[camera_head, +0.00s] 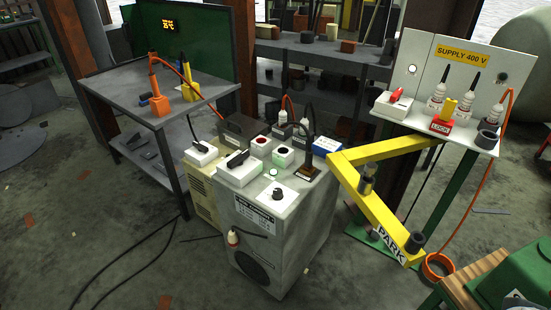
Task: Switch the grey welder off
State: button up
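The grey welder (308,228) stands upright on the floor in the middle of the head view. Its front carries a label plate (256,215), a round dark grille and a hanging plug (233,238). On its top are a white switch box with a black handle (238,160), a green lamp (272,172) that looks lit, and a white box with a grey knob (278,196). Further back are a red round button (262,140) and a white socket-like box (283,156). The exact handle position is too small to read. My gripper is not in view.
A beige cabinet (201,195) stands close at the welder's left. A yellow PARK arm (372,205) reaches out at its right, below a supply panel (463,65). A metal table (120,95) is at left. Cables (120,250) lie on the open floor.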

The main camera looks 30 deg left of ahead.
aim_at(236, 161)
jog(key=i+j+z, duration=0.15)
jog(key=j, duration=0.95)
jog(key=j+z, duration=0.1)
jog(key=j, duration=2.75)
jog(key=i, duration=0.15)
